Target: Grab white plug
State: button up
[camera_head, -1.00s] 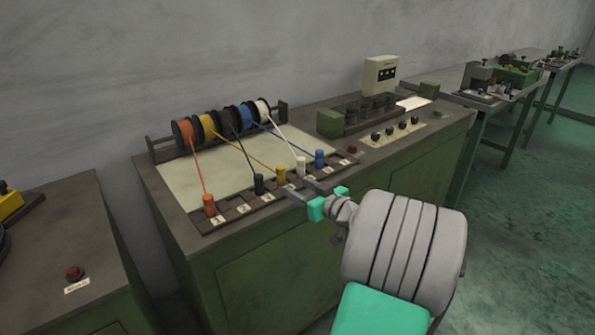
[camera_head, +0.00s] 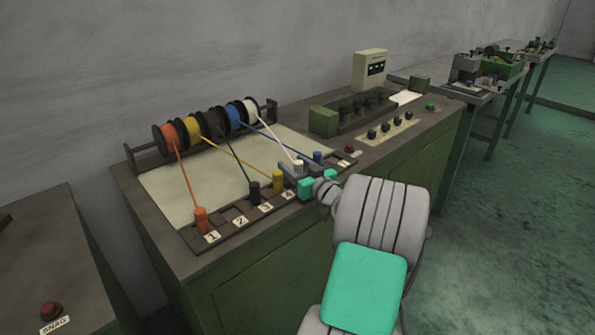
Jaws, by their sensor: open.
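The white plug (camera_head: 298,164) stands upright in the strip of numbered slots at the bench's front edge. Its white cord runs back to the white spool (camera_head: 251,111). My gripper (camera_head: 299,171) is open at the plug, its grey fingers appearing to lie on either side of it. The plug's lower part is hidden by the fingers. I cannot tell whether a finger touches it.
The yellow plug (camera_head: 278,181) is close on the left and the blue plug (camera_head: 318,157) close on the right. The black plug (camera_head: 254,191) and orange plug (camera_head: 201,219) stand farther left. Taut cords cross the pale board (camera_head: 190,185).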

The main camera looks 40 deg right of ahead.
jog(key=shift+w, duration=0.35)
grip_shut()
dwell(0.4)
